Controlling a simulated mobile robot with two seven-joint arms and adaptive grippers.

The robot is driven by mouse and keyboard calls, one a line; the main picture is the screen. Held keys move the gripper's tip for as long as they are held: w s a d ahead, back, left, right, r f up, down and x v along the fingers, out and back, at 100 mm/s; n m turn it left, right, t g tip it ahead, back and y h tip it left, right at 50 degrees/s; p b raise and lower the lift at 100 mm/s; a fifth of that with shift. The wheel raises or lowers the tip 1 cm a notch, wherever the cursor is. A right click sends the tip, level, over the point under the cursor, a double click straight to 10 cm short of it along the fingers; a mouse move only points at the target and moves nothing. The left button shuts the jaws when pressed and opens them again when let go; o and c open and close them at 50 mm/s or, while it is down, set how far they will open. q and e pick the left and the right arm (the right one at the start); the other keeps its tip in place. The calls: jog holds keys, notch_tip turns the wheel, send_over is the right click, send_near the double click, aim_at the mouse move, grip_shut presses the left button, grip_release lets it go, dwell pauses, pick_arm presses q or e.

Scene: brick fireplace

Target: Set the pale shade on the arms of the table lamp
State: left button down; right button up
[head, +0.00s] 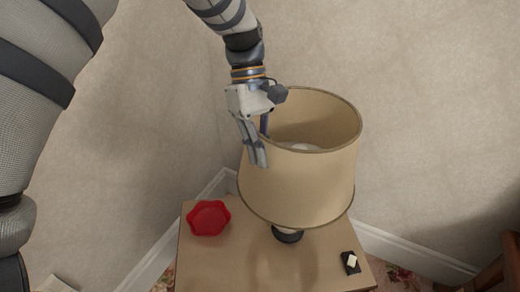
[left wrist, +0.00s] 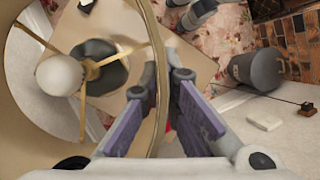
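The pale shade (head: 300,185) is a tan drum with dark rims, around the upper part of the table lamp (head: 288,234) on the small table. Inside it, the left wrist view shows a white bulb (left wrist: 60,75) and thin brass arms (left wrist: 104,64). One arm reaches close to the shade's wall; I cannot tell whether the shade rests on the arms. My left gripper (head: 258,142) straddles the shade's upper left rim, one finger inside and one outside. In the left wrist view its fingers (left wrist: 163,85) are apart, with a gap beside the wall. My right gripper is not in view.
A red scalloped dish (head: 208,218) lies on the wooden table (head: 225,265), left of the lamp. A small dark object with a pale top (head: 350,262) is at the right. Walls stand close behind. The left wrist view shows a grey bucket (left wrist: 258,68) and brick (left wrist: 304,30).

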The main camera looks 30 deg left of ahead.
pick_arm(q)
jog(key=shift+f, duration=0.1)
jog(key=c, duration=1.7)
grip_release()
jog(key=v, duration=1.2)
jog(key=shift+s, duration=0.1)
jog(key=shift+o, duration=0.2)
jog(key=o, duration=0.5)
